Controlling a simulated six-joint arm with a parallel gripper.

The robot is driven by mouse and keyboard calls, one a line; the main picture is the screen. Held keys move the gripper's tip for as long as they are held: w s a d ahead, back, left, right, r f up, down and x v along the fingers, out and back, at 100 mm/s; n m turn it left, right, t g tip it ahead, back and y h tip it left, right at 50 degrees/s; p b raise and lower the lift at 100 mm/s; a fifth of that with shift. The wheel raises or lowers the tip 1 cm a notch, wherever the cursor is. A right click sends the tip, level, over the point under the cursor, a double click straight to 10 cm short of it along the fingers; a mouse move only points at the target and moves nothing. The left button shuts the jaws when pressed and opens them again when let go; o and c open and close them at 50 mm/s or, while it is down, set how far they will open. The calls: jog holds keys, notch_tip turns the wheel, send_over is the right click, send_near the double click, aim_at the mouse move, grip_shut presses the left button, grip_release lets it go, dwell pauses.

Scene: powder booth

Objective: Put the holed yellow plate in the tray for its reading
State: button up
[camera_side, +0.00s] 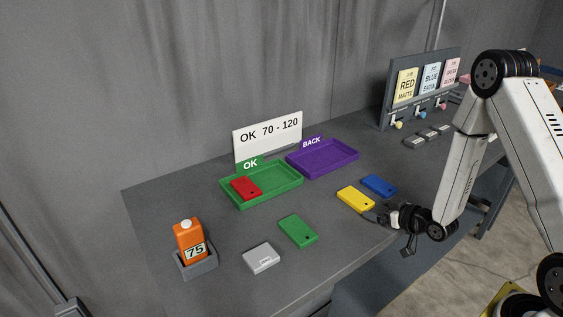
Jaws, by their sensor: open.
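The yellow plate (356,199) lies flat on the grey table, with a small dark hole near its right end. My gripper (384,218) is open just to the right of the plate's holed end, low over the table; I cannot tell whether it touches the plate. The green OK tray (285,194) holds a red plate (246,188). The purple BACK tray (322,170) is empty. A white sign (267,136) behind the trays reads "OK 70 - 120". The orange gauge (189,240) stands in a grey holder at the left and reads 75.
A blue plate (379,186) lies close behind my gripper. A green plate (297,231) and a light grey block (261,258) lie near the front edge. A panel with colour cards (424,90) stands at the back right. The table between the yellow plate and the trays is clear.

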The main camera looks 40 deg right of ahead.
aim_at(369, 206)
jog(key=shift+x, duration=1.55)
jog(key=c, duration=1.3)
jog(key=shift+c, duration=0.2)
jog(key=shift+r, duration=0.15)
notch_tip(369, 206, up, 10)
jog(key=shift+a, duration=0.1)
